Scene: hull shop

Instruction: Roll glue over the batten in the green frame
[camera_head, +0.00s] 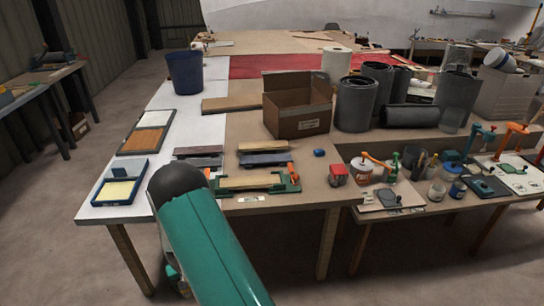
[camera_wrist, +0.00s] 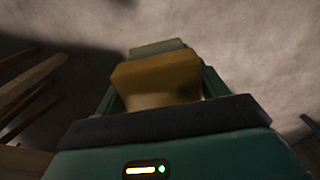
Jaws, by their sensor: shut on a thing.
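The green frame (camera_head: 225,191) lies near the front edge of the table, with an orange part at its right end. A pale wooden batten (camera_head: 250,182) lies in it. A blue tray (camera_head: 101,198) with a pale yellow filling stands at the table's front left corner. In the wrist view my gripper (camera_wrist: 155,95) is shut on a yellow-brown block-like thing (camera_wrist: 157,78), with a paler grey-green end beyond it. I cannot tell whether this is the roller. In the head view my arm hides most of the gripper, which hangs low in front of the table.
An open cardboard box (camera_head: 297,110), dark cylinders (camera_head: 356,105) and a blue bin (camera_head: 184,73) stand farther back. Other strips (camera_head: 265,159) lie behind the green frame. A red block (camera_head: 338,176) is to its right. Bare floor lies before the table.

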